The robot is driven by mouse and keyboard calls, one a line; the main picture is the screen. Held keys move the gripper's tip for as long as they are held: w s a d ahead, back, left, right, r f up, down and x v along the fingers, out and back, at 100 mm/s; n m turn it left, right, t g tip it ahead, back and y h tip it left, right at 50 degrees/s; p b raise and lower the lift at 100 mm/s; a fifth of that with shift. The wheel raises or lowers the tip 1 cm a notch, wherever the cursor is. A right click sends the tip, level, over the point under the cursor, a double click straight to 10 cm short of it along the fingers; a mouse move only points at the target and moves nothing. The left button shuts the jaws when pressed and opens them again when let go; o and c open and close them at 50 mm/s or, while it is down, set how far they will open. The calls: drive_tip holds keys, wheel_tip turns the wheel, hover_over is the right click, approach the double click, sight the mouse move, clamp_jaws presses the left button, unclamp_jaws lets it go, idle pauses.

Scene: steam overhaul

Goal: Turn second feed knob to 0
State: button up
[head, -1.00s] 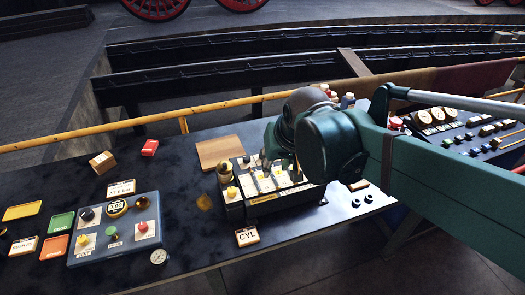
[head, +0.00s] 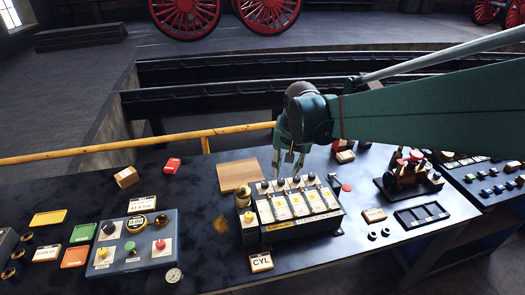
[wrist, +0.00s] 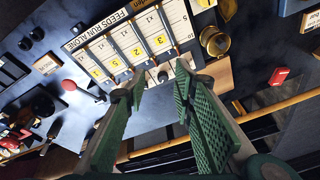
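The feed panel (head: 293,238) is a dark box with a row of dark knobs along its back edge and white scale strips with yellow number markers in front. My gripper (head: 287,172) hangs over the back edge, fingers pointing down, near the second knob from the left (head: 280,182). In the wrist view, my gripper (wrist: 158,80) is open, with a dark round knob (wrist: 163,76) seen between its fingertips. Whether they touch it is unclear. The panel's sign (wrist: 100,27) reads "FEEDS RUN ALONE". The fingers partly hide the knob row in the wrist view.
A brass cup (head: 248,215) stands at the panel's left end. A wooden board (head: 237,175) lies behind it. A blue control box (head: 132,243) is to the left, a lever unit (head: 408,180) to the right. A yellow rail (head: 100,150) runs behind the bench.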

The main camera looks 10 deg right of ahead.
sight(281, 181)
drive_tip(key=w+d+f+m+g+p, duration=0.1)
drive_tip(key=w+f, duration=0.2)
drive_tip(key=w, duration=0.1)
drive_tip(key=w+f+m+g+p, duration=0.1)
drive_tip(key=w+f, duration=0.2)
drive_tip(key=w, duration=0.1)
drive_tip(key=w+d+f+m+p, duration=0.1)
drive_tip(key=w+f, duration=0.2)
drive_tip(key=w, duration=0.1)
drive_tip(key=shift+w+d+m+g, duration=0.15)
drive_tip(key=shift+d+m+g, duration=0.15)
drive_tip(key=shift+g, duration=0.1)
drive_tip(key=shift+f, duration=0.15)
drive_tip(key=shift+f, duration=0.1)
drive_tip(key=shift+f+p, duration=0.35)
drive_tip(key=shift+f, duration=3.45)
drive_tip(key=c, duration=0.6)
